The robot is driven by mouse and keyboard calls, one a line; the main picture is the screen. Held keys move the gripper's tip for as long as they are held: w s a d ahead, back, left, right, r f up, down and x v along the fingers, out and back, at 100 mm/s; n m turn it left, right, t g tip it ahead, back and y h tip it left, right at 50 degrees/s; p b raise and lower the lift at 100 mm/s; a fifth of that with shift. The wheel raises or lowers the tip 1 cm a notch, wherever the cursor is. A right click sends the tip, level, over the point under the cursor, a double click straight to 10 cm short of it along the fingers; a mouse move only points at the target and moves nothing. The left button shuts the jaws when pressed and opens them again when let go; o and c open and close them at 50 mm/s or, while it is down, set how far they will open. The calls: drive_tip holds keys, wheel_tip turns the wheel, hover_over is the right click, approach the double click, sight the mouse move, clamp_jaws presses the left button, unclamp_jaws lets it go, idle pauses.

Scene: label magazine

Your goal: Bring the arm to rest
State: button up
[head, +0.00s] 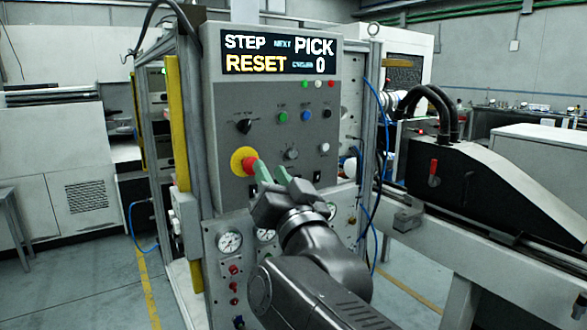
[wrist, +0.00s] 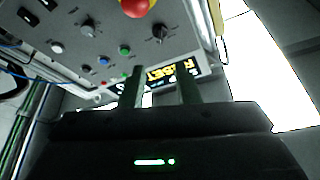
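My gripper (head: 268,172) is in front of the grey control panel (head: 222,122), just right of the red emergency knob (head: 247,164) on its yellow ring. Its two green fingers stand apart with nothing seen between them. In the wrist view my gripper (wrist: 160,88) also shows its fingers apart, pointing toward the lit display (wrist: 185,72). The red knob (wrist: 137,6) is at the top edge there. In the head view the display (head: 265,53) reads STEP, NEXT PICK, RESET and 0. I cannot tell whether a fingertip touches the panel.
Pressure gauges (head: 229,242) sit low on the panel, partly behind my arm. A black machine with a red lever (head: 434,172) stands on a rail at the right. A yellow post (head: 176,110) borders the panel on the left. Open floor (head: 70,290) lies at the lower left.

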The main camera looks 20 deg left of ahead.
sight(248, 128)
idle(0.3)
drive_tip(key=x, duration=1.3)
drive_tip(key=shift+w+a+r+p, duration=0.15)
drive_tip(key=shift+w+a+p, duration=0.1)
drive_tip(key=shift+w+p, duration=0.1)
